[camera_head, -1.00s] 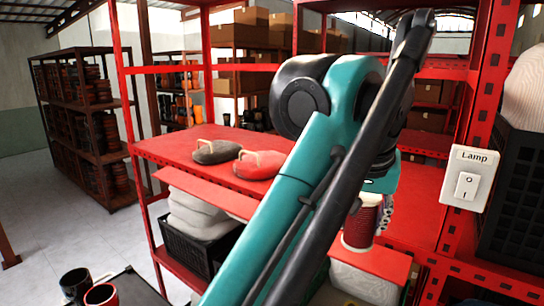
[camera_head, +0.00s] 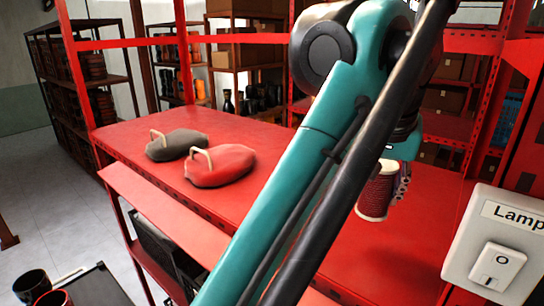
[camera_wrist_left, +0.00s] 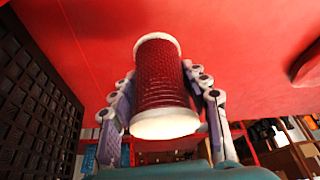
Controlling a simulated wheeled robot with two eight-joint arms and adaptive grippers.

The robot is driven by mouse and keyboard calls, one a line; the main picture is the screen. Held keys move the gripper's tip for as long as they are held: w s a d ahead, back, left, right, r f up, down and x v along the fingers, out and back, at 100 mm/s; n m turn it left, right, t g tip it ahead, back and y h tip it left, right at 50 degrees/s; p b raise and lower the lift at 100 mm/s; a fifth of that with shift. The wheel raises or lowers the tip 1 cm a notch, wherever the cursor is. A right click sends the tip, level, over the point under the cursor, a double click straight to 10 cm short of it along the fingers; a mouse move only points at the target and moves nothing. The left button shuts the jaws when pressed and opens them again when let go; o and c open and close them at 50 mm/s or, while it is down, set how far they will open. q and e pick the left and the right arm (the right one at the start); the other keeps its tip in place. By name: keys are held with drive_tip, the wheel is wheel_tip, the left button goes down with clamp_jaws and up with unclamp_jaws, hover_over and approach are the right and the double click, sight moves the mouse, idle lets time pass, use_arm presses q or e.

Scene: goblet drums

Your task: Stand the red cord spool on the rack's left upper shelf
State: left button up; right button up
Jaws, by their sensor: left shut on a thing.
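The red cord spool (camera_head: 377,190) has white ends and hangs slightly tilted in my left gripper (camera_head: 392,185). In the left wrist view the spool (camera_wrist_left: 164,85) is between the two purple-and-white fingers (camera_wrist_left: 165,105), which are shut on it. Behind it is the red upper shelf (camera_head: 255,130) of the rack, with free surface around it. I cannot tell whether the spool touches the shelf. My teal left arm hides part of the shelf. My right gripper is not in view.
A grey bag (camera_head: 178,146) and a red bag (camera_head: 220,168) lie on the shelf's left part. A lamp switch (camera_head: 497,262) is at the right. A dark crate (camera_head: 160,245) stands below the shelf. A red upright (camera_head: 492,90) stands behind right.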

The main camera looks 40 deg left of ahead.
sight(369, 214)
use_arm(q)
drive_tip(key=s, duration=0.1)
drive_tip(key=s+f, duration=0.1)
drive_tip(key=shift+s, duration=0.3)
drive_tip(key=x, duration=0.4)
drive_tip(key=shift+d+f, duration=0.15)
drive_tip(key=shift+f, duration=0.45)
drive_tip(key=f, duration=0.3)
drive_tip(key=shift+s+f, duration=0.1)
drive_tip(key=shift+s, duration=0.3)
drive_tip(key=shift+w+f, duration=0.25)
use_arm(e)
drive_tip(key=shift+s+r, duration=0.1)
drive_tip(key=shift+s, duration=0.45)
use_arm(q)
drive_tip(key=o, duration=1.3)
drive_tip(key=shift+s, duration=0.15)
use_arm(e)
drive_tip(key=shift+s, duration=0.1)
